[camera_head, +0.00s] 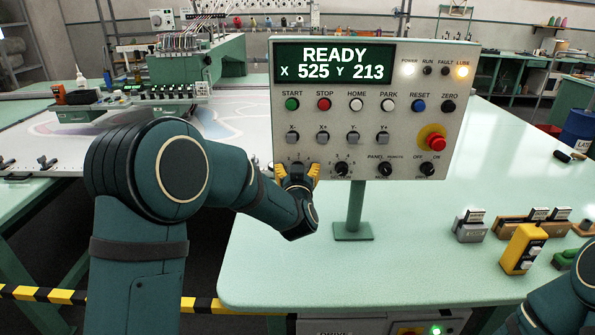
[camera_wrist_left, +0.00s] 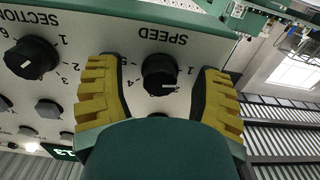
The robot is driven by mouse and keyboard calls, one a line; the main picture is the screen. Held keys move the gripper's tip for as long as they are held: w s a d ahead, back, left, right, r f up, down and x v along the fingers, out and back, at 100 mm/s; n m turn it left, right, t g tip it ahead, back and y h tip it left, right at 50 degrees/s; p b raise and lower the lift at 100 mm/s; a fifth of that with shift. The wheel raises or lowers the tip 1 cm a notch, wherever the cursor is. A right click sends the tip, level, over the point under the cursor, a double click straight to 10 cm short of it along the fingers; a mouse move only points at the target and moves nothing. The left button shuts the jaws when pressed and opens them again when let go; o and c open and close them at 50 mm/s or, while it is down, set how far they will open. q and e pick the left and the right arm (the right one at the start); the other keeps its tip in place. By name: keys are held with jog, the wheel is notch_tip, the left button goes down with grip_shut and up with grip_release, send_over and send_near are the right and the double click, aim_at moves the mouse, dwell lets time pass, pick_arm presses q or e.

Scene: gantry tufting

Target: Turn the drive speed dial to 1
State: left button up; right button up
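The black speed dial (camera_wrist_left: 158,72) sits on the grey panel under the upside-down word SPEED in the left wrist view. My left gripper (camera_wrist_left: 158,66) is open, with one yellow finger on each side of the dial and a visible gap to both. In the head view my left gripper (camera_head: 297,176) is at the lower left of the control panel (camera_head: 450,105) and hides most of the speed dial. My right gripper is not in view; only part of that arm shows at bottom right.
The section dial (camera_wrist_left: 31,57) is beside the left-hand finger; it also shows in the head view (camera_head: 341,169). Panel dials, buttons and a red emergency stop (camera_head: 436,143) are nearby. A yellow box (camera_head: 523,248) stands on the green table (camera_head: 420,250), whose front middle is clear.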

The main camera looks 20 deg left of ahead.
pick_arm(q)
jog(key=v, duration=1.2)
